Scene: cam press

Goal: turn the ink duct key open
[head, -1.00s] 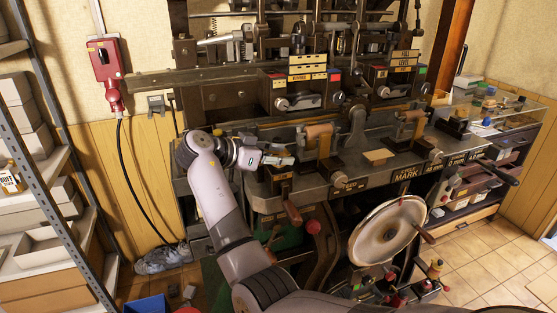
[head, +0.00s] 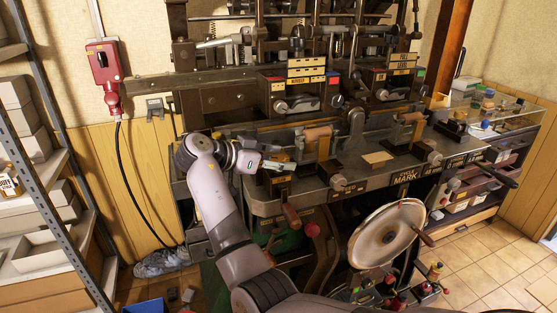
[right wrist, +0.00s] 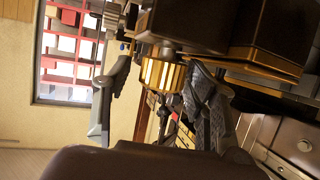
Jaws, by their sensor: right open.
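My right gripper (head: 284,166) is at the left end of the press bed, seen small in the head view. In the right wrist view its two dark fingers are open, one on the left and one on the right. A ribbed brass knob (right wrist: 162,75) appears between the fingers, with a visible gap to the left finger. Whether it touches the right finger cannot be told. This knob may be the ink duct key, but no label on it is readable. In the head view my gripper hides it. My left gripper is not in view.
The dark press (head: 225,97) fills the middle. A grey shelf (head: 65,215) is at left. A red switch box (head: 104,65) is on the wall.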

